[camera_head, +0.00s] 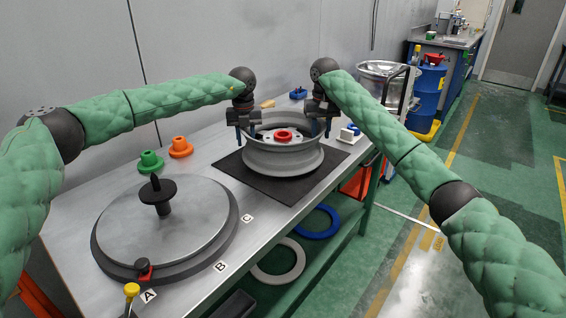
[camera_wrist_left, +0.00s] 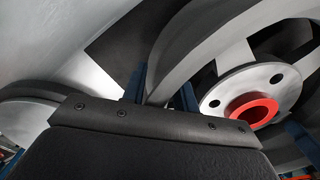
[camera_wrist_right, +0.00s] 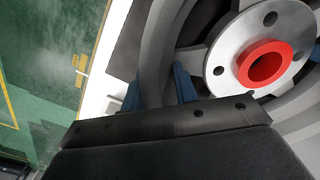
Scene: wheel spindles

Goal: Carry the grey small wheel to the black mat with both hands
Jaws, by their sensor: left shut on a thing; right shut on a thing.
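The grey small wheel (camera_head: 283,158) is level over the black mat (camera_head: 240,172) on the metal table, with a red ring (camera_head: 284,135) at its hub. I cannot tell whether its underside touches the mat. My left gripper (camera_head: 249,133) is shut on the left side of the wheel's rim. In the left wrist view its blue fingers (camera_wrist_left: 160,88) straddle the rim. My right gripper (camera_head: 322,127) is shut on the right side of the rim. In the right wrist view its blue fingers (camera_wrist_right: 160,88) also straddle the rim. The mat's middle is hidden under the wheel.
A large round plate (camera_head: 165,225) with a black spindle stands at the table's front left. A green ring part (camera_head: 151,161) and an orange one (camera_head: 181,148) sit behind it. A white-and-blue item (camera_head: 349,134) is right of the mat. Rings lie on the shelf below.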

